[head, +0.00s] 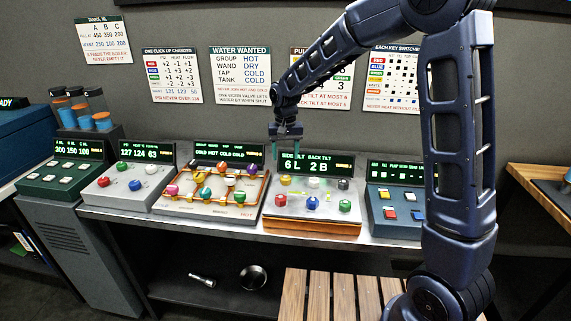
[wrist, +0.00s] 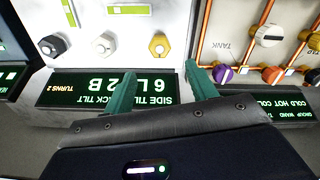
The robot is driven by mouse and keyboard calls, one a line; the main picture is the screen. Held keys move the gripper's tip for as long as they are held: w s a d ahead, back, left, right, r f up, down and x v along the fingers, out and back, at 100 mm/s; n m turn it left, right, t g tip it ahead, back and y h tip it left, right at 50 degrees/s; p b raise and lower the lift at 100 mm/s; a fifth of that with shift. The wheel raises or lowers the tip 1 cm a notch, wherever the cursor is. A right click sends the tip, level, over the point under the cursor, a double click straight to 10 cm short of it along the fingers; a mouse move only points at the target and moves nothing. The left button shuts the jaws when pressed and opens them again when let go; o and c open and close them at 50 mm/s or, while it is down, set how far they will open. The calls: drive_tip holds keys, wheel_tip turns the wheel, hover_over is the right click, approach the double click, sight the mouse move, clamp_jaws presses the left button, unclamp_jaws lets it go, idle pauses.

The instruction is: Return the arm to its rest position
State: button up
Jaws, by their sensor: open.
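My gripper (head: 287,133) is at the end of my raised arm, above the back of the tilt panel (head: 300,218) in the head view. In the wrist view, the green fingers of my gripper (wrist: 160,90) are apart with nothing between them. The tilt panel's display (head: 303,163) reads "SIDE TILT 6 L" and "BACK TILT 2 B". It shows upside down in the wrist view (wrist: 75,90), behind the fingers. The panel's black, white and yellow knobs show there too, clear of the fingers.
A pipe panel (head: 205,208) with coloured knobs stands left of the tilt panel. A blue key panel (head: 398,215) stands to its right, partly behind my arm. Two grey panels stand farther left. A slatted wooden stool (head: 318,290) stands in front of the bench. Charts hang on the wall behind.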

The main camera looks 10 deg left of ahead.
drive_tip(key=shift+r, duration=0.8)
drive_tip(key=s+d+r+t, duration=0.1)
drive_tip(key=d+r, duration=0.3)
drive_tip(key=d, duration=0.4)
drive_tip(key=s+d+r+m, duration=0.1)
drive_tip(key=s+d+r, duration=0.15)
drive_tip(key=d, duration=0.45)
drive_tip(key=s+d+r+t, duration=0.1)
drive_tip(key=d+r, duration=0.3)
drive_tip(key=d, duration=0.4)
drive_tip(key=s+d+r+m+t, duration=0.1)
drive_tip(key=s+d+t, duration=0.1)
drive_tip(key=s+d, duration=1.4)
drive_tip(key=shift+d+m+t, duration=0.3)
drive_tip(key=shift+d+m, duration=0.1)
drive_tip(key=shift+d, duration=0.1)
